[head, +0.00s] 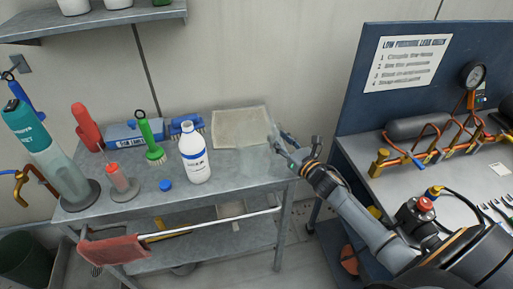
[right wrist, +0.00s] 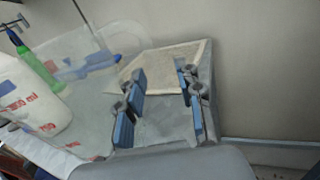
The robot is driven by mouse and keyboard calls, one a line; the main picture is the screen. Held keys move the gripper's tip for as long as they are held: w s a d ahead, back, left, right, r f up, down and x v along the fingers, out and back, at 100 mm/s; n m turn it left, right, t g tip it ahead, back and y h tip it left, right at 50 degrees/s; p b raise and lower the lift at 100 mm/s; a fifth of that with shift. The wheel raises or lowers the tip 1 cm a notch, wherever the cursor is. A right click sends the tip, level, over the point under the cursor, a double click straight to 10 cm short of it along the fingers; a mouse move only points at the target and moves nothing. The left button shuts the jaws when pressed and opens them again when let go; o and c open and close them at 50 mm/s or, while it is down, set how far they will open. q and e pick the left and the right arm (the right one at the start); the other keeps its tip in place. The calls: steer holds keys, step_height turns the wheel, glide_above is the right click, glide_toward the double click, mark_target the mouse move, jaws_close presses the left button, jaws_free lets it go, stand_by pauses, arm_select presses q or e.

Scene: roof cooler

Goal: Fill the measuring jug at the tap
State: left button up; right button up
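A clear, see-through vessel with red markings, apparently the measuring jug (right wrist: 95,75), shows faintly in the right wrist view, left of my right gripper (right wrist: 160,98). Its outline is hard to make out. In the head view my right gripper (head: 290,155) is over the right end of the grey metal bench (head: 240,178). Its two blue-padded fingers are apart with nothing clearly between them; whether they touch the jug I cannot tell. A brass tap (head: 20,182) is at the far left, partly cut off. My left gripper is not in view.
A white bottle (head: 194,158), blue cap (head: 165,185), green brush (head: 151,143) and red-topped bottle (head: 118,178) stand or lie on the bench. A beige mat (head: 240,121) lies at its back. A blue gauge board (head: 355,100) rises at right.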

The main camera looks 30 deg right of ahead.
mark_target(278, 130)
steer(key=shift+w+a, duration=0.1)
steer(key=shift+w, duration=0.55)
jaws_close()
steer(key=shift+r, duration=0.15)
steer(key=shift+r, duration=0.25)
step_height(278, 130, up, 2)
steer(key=shift+r+b, duration=0.2)
steer(key=shift+b, duration=0.2)
steer(key=s+d+r+b, duration=0.1)
steer(key=s+d+r, duration=0.8)
steer(key=d+r, duration=0.1)
steer(key=shift+s+d+b, duration=0.15)
steer(key=shift+s+b, duration=0.15)
